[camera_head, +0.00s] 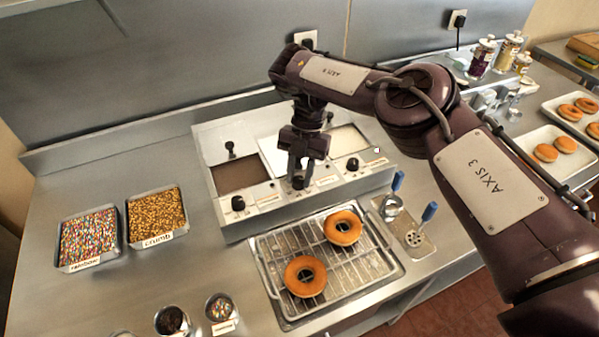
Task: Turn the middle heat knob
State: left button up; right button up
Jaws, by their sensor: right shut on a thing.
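The glaze station (212,150) stands on the steel counter with a row of dark heat knobs along its sloped front. The left knob (238,203) and the right knob (352,164) are uncovered. My right gripper (299,178) points down over the front panel, its fingers shut on the middle heat knob (298,183). The fingers and arm hide much of that knob and the middle glaze well behind it. My left gripper is not in view.
A wire rack (268,262) with two doughnuts (305,276) lies in front of the station. Topping trays of rainbow sprinkles (88,238) and crumb (156,214) stand at left. Blue-handled tools (428,212) lie right of the rack. More doughnuts (546,152) and jars (481,58) stand at far right.

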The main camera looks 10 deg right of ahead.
jog(key=o, duration=1)
jog(key=shift+r, duration=0.1)
notch_tip(320, 180, up, 12)
notch_tip(320, 180, up, 8)
jog(key=p, duration=0.5)
send_over(300, 177)
